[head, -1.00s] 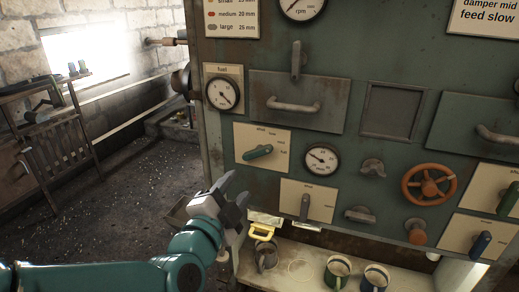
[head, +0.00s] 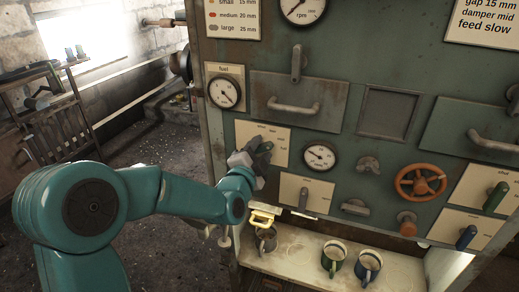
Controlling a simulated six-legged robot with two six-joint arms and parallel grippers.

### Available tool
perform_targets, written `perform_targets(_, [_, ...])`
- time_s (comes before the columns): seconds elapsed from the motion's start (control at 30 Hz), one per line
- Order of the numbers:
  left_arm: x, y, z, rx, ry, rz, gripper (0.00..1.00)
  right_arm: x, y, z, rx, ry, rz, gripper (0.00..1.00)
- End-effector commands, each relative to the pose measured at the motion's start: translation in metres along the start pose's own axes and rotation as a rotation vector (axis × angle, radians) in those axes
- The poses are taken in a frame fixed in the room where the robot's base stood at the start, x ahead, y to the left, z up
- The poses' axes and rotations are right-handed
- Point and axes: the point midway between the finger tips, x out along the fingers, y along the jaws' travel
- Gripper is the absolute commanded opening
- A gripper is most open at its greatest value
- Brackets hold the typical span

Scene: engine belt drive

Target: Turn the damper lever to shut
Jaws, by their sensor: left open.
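My left gripper (head: 252,156) is open and reaches up to a green lever (head: 266,148) on a cream plate (head: 280,133) at the left of the green panel. It covers much of this lever, and I cannot tell whether the fingers touch it. A grey lever (head: 303,197) points up on a lower cream plate. On the right, a green lever (head: 495,197) and a blue lever (head: 467,237) sit on cream plates. The plate lettering is too small to tell surely which lever is the damper. My right gripper is out of view.
An orange handwheel (head: 420,182) and an orange knob (head: 407,222) stick out at the right. Gauges and drawer handles (head: 292,107) are around. Below, a shelf (head: 305,268) holds several mugs. A sign (head: 484,20) at upper right reads "damper mid".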

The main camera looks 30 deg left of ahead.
Motion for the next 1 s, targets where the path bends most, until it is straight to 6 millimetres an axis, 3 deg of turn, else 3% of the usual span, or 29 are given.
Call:
perform_targets(0.13, [0.000, 0.000, 0.000, 0.000, 0.000, 0.000, 0.44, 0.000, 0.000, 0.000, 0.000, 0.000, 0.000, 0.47])
perform_targets(0.27, [0.000, 0.000, 0.000, 0.000, 0.000, -0.001, 0.01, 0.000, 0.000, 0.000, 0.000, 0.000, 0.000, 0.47])
perform_targets(0.67, [0.000, 0.001, 0.001, -0.045, 0.001, -0.003, 0.00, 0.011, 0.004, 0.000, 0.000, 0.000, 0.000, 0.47])
perform_targets(1.0, [0.000, 0.001, 0.003, -0.284, 0.004, -0.007, 0.00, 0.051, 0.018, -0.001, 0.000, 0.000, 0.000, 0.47])
